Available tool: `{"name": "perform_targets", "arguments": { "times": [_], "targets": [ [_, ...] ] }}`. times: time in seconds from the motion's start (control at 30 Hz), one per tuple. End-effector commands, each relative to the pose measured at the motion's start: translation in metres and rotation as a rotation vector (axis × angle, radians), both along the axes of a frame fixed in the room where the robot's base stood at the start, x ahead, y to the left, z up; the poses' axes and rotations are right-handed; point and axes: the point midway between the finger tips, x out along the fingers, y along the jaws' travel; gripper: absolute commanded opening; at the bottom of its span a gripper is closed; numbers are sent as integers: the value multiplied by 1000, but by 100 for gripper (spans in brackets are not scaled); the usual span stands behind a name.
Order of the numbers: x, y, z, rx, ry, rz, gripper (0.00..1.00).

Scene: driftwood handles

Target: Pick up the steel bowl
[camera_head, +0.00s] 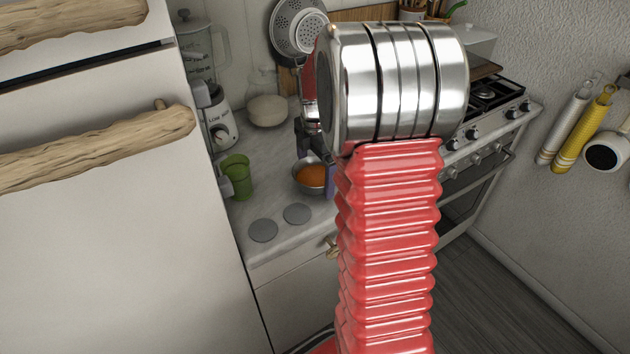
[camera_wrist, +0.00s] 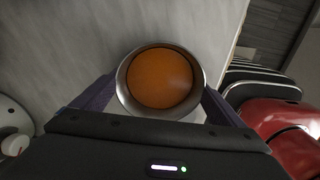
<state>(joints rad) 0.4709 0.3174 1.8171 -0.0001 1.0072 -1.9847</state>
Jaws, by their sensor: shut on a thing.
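The steel bowl (camera_wrist: 124,98) is a shiny round bowl with an orange inside or orange content (camera_wrist: 160,78). In the wrist view it sits between the two dark purple fingers of my gripper (camera_wrist: 158,98), one at each side of the bowl. My gripper is shut on it. In the head view the bowl (camera_head: 313,187) shows over the grey countertop, partly hidden by my red arm. I cannot tell whether it touches the counter.
A green cup (camera_head: 236,176) stands left of the bowl on the counter (camera_head: 268,208). A blender (camera_head: 212,120) and a rounded beige jar (camera_head: 267,110) stand behind. Two grey discs (camera_head: 297,213) lie near the front edge. The stove (camera_head: 490,125) is to the right.

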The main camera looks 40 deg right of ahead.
Motion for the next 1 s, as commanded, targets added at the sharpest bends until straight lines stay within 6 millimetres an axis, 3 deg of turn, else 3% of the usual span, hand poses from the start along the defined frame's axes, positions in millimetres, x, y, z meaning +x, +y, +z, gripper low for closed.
{"name": "perform_targets", "arguments": {
  "times": [0.57, 1.0],
  "targets": [
    [1, 0, 7, -1, -1, 0, 62],
    [1, 0, 36, -1, -2, 0, 62]
  ]
}}
